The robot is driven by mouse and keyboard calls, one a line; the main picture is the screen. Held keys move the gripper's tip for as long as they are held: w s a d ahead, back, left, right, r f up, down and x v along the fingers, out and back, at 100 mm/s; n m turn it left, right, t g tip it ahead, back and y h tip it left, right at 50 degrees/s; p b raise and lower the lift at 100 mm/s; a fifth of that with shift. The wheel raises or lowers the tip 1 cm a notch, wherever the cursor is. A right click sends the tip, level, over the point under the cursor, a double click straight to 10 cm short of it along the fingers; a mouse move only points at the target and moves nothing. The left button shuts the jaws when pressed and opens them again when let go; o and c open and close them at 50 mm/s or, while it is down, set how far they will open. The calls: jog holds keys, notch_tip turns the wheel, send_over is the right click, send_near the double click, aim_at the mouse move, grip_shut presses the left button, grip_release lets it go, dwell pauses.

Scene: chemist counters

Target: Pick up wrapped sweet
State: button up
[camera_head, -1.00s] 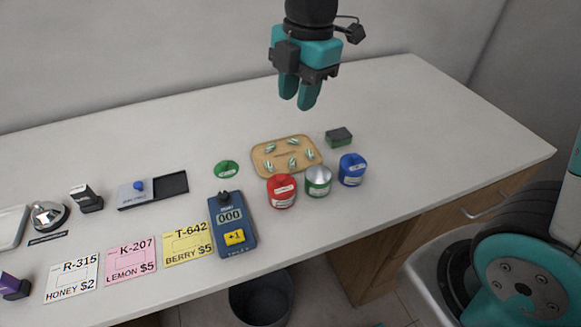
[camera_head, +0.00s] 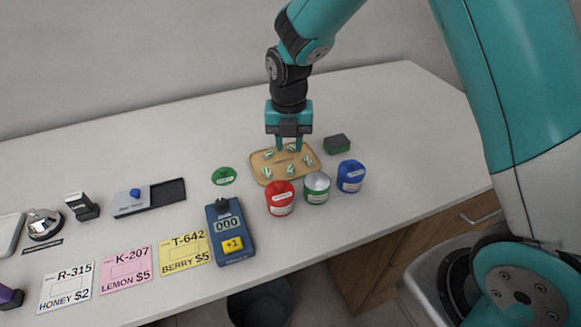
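Several small green-and-white striped wrapped sweets lie spread on a tan tray (camera_head: 256,163). One wrapped sweet (camera_head: 266,172) is at the tray's left front, another (camera_head: 290,170) at its front middle and another (camera_head: 308,160) at its right. My gripper (camera_head: 289,147) points down over the back part of the tray, with its two fingers apart and close to a sweet (camera_head: 291,148) at the back. The fingertips partly cover that area, and I cannot tell whether they touch it.
A red jar (camera_head: 280,198), a green jar with a silver top (camera_head: 317,187) and a blue jar (camera_head: 350,176) stand just in front of the tray. A dark green block (camera_head: 337,144) sits right, a green lid (camera_head: 224,176) left. A blue counter device (camera_head: 229,230) stands front left.

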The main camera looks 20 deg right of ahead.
aim_at(290, 166)
notch_tip(290, 166, down, 7)
jog(key=shift+d+r+p, duration=0.15)
jog(key=shift+p, duration=0.5)
grip_shut()
